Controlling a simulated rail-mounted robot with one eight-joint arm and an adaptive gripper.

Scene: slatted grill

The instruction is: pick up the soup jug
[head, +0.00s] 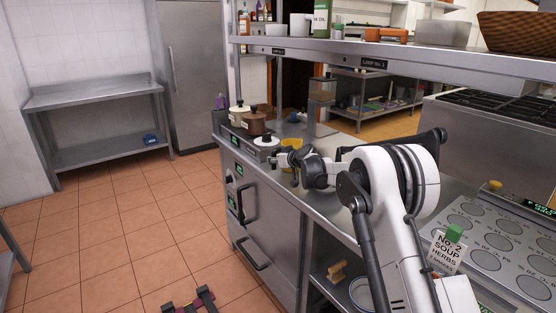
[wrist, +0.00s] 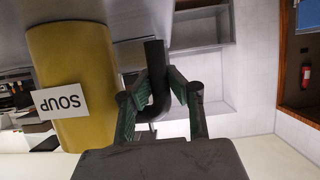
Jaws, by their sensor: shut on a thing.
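The soup jug (wrist: 75,75) is a yellow cylinder with a white SOUP label and a black handle (wrist: 155,70). The label reads upside down in the wrist view. In the head view the yellow jug (head: 291,156) shows at the counter's far end, partly hidden by my arm. My gripper (wrist: 156,80) has its two green-padded fingers on either side of the black handle, shut on it; it also shows in the head view (head: 283,161). The jug's base is close to the grey counter surface; I cannot tell whether they touch.
A white-and-black lidded pot (head: 264,142) stands just left of the jug, with brown and cream pots (head: 254,123) behind. The shelf (head: 370,60) runs above the counter. A panel of round lids (head: 490,245) lies at right.

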